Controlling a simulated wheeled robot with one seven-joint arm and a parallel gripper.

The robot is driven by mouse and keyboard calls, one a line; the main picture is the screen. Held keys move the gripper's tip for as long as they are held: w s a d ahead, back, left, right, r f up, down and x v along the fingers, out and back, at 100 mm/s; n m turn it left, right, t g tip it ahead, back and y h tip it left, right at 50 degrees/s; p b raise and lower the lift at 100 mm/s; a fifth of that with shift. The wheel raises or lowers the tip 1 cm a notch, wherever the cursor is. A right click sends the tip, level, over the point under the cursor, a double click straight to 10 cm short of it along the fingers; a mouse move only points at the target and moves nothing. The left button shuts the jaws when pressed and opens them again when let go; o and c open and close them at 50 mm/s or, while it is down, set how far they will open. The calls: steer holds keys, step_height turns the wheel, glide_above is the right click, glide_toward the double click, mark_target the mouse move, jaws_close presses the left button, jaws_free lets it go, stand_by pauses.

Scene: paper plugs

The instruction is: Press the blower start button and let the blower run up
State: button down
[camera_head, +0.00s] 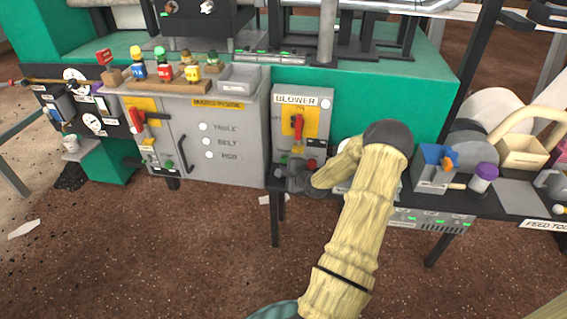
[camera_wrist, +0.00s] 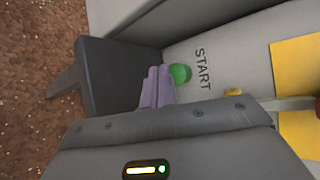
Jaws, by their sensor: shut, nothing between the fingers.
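The blower panel (camera_head: 313,105) is a grey box with a "BLOWER" label, a red switch handle (camera_head: 299,124) on a yellow plate, and small buttons low down. In the wrist view a green button (camera_wrist: 180,74) shows beside the word "START". My gripper (camera_wrist: 158,85) is shut and empty, its purple fingertips just beside the green button; I cannot tell whether they touch it. In the head view my gripper (camera_head: 290,178) is at the panel's lower edge, and my arm partly hides that area. Whether the blower is running cannot be seen.
A grey cabinet (camera_head: 225,140) with "TABLE", "BELT" and "BED" lamps stands left of the panel. At right a bench (camera_head: 480,202) carries a bin (camera_head: 433,172) and a purple-capped jar (camera_head: 484,177). A dark block (camera_wrist: 110,70) sits close beside the fingers. The brown floor in front is mostly open.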

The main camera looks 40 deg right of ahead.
steer(key=shift+w+d+p, duration=0.25)
steer(key=shift+d+p, duration=0.1)
steer(key=shift+w+d, duration=0.35)
stand_by(1.2)
steer(key=shift+s+a, duration=0.1)
steer(key=shift+s+a+p, duration=0.55)
steer(key=shift+a+p, duration=0.05)
steer(key=shift+p, duration=0.05)
steer(key=shift+s+a+p, duration=1.05)
steer(key=shift+s+a, duration=0.6)
steer(key=shift+a, duration=0.25)
